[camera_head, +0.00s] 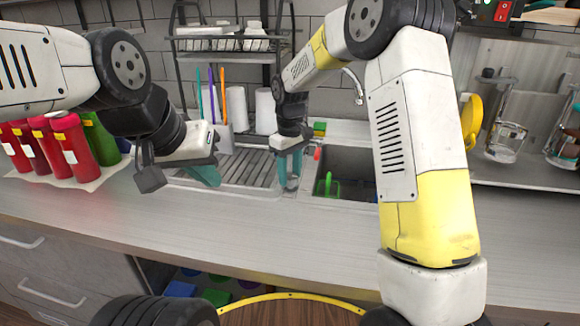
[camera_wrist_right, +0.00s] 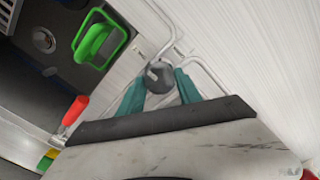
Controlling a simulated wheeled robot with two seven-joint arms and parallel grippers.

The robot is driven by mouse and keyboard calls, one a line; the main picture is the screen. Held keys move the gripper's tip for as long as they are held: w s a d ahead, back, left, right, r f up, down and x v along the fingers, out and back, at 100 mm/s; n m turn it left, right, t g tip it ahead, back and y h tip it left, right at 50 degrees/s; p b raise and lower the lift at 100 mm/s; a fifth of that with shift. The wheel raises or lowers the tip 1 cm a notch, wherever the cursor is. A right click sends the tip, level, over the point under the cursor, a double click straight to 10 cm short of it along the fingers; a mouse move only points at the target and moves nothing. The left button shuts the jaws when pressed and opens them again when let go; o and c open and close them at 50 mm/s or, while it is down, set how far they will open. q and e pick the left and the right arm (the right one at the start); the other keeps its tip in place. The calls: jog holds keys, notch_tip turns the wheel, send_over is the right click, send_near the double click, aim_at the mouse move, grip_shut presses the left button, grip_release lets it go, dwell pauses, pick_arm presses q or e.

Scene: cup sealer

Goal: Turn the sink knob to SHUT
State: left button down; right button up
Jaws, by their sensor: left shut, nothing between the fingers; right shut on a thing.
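The sink knob (camera_wrist_right: 158,77) is a dark grey round knob beside the sink basin in the right wrist view. My right gripper (camera_wrist_right: 160,86) has its teal fingers shut on it, one on each side. In the head view, my right gripper (camera_head: 289,172) is at the left edge of the sink basin (camera_head: 352,162), and the knob is hidden behind its fingers. The knob's markings cannot be read.
A green object (camera_head: 327,185) lies in the basin and a red-handled item (camera_wrist_right: 76,110) is at its edge. The tap (camera_head: 354,85) rises behind. Red bottles (camera_head: 70,148) stand at the left. A dish rack (camera_head: 225,45) is at the back. The front counter (camera_head: 230,225) is clear.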

aim_at(290, 176)
jog(key=o, duration=1.4)
jog(key=shift+c, duration=0.2)
notch_tip(290, 176, up, 8)
jog(key=shift+f, duration=0.1)
